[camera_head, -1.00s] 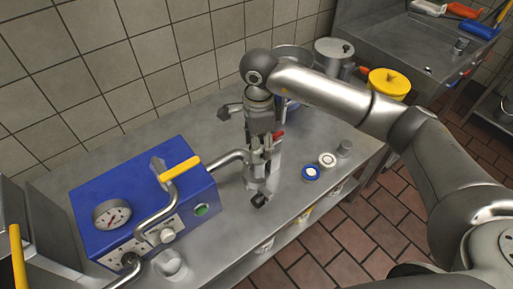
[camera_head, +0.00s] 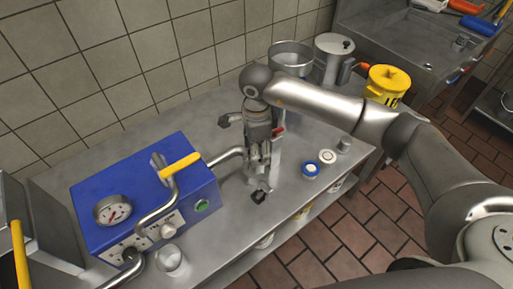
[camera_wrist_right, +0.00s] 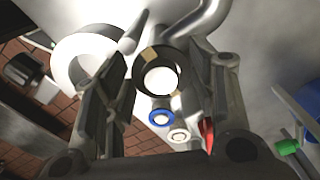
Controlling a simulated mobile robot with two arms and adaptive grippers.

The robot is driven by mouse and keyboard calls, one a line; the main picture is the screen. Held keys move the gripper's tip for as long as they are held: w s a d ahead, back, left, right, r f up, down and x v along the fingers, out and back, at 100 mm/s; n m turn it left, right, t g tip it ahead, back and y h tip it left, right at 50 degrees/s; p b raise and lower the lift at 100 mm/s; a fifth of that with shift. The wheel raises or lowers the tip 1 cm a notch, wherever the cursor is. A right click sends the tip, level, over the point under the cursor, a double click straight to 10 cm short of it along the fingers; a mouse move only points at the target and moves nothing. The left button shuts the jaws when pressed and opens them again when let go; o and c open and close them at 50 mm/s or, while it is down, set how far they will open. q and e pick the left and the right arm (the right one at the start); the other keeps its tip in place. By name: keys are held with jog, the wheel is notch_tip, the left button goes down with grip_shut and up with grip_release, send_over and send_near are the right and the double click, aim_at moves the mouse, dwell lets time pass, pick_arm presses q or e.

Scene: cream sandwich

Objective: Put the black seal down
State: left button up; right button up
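The black seal (camera_wrist_right: 165,57) is a dark ring with a bright centre, in the right wrist view. It fills the gap between the fingers of my right gripper (camera_wrist_right: 162,80) and appears gripped on both sides. In the head view my right gripper (camera_head: 258,178) points down, low over the metal counter (camera_head: 235,235) to the right of the blue machine. My left gripper is not in view.
The blue machine (camera_head: 100,205) with a gauge and bent pipe stands left of the gripper. A blue-and-white cap (camera_head: 311,169) and a white cap (camera_head: 328,156) lie to its right. A pot (camera_head: 291,55) stands behind. The counter's front edge is close.

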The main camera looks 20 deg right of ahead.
jog(key=shift+o, duration=1)
jog(key=shift+r, duration=0.1)
